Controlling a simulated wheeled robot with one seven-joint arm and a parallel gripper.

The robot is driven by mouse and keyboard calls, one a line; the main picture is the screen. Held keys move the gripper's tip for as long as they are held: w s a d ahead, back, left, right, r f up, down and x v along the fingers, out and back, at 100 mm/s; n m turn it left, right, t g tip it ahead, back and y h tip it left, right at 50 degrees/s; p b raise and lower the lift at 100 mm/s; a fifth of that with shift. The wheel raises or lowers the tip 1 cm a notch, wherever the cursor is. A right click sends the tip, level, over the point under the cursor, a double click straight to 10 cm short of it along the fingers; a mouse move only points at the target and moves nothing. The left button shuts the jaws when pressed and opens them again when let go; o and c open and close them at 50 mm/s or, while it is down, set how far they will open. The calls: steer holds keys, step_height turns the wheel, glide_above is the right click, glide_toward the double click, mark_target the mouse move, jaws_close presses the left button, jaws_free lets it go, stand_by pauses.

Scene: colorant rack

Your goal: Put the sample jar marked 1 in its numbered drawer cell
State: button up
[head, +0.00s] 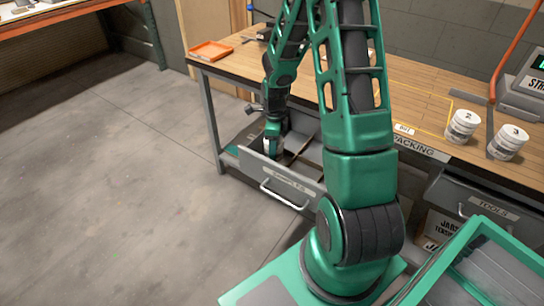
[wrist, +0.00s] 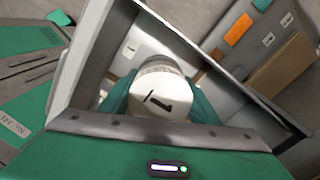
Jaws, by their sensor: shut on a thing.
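The sample jar marked 1 (wrist: 160,100) is white, and its lid with a black 1 faces the wrist camera. My gripper (wrist: 158,100) is shut on it, with a green finger on each side. In the head view my gripper (head: 272,142) reaches down into the open grey drawer (head: 278,178), near its left end. In the wrist view the drawer wall (wrist: 92,60) runs beside the jar, and a small label reading 1 (wrist: 130,48) lies just past the jar. The jar is at the cell with that label; I cannot tell whether it touches the cell floor.
White jars marked 2 (head: 463,126) and 3 (head: 508,142) stand on the wooden bench (head: 430,100) above the drawer. An orange tray (head: 210,50) lies at the bench's far left corner. The floor at left is clear.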

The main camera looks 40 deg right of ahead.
steer(key=shift+f, duration=1.7)
steer(key=o, duration=1.2)
steer(key=shift+f, duration=0.1)
